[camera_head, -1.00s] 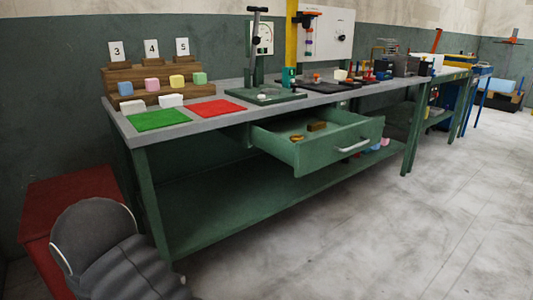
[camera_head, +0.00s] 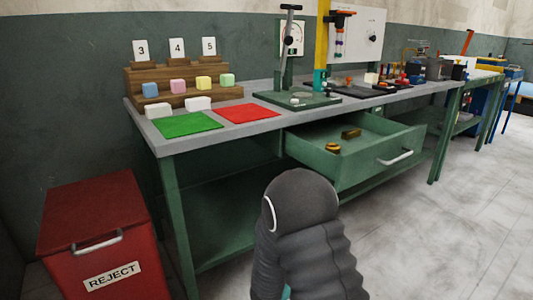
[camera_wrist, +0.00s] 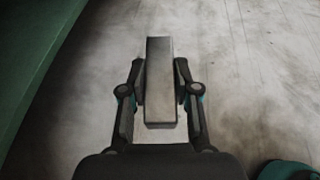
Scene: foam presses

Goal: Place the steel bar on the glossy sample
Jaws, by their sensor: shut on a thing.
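My gripper (camera_wrist: 160,84) shows in the wrist view with its fingers on both sides of a grey steel bar (camera_wrist: 160,60), shut on it. The bar points away from the wrist, above the concrete floor. In the head view my arm's dark cover is in front of the bench, and gripper and bar are not visible. I cannot tell which item is the glossy sample. Two white blocks (camera_head: 158,110) (camera_head: 198,103) lie on the bench by the wooden rack (camera_head: 136,82).
A green mat (camera_head: 187,125) and red mat (camera_head: 249,114) lie at the bench's near end. A green press (camera_head: 297,99) stands beyond them. The open drawer (camera_head: 375,160) juts out and holds brass-coloured pieces. A red REJECT bin (camera_head: 95,235) stands at left. Floor at right is clear.

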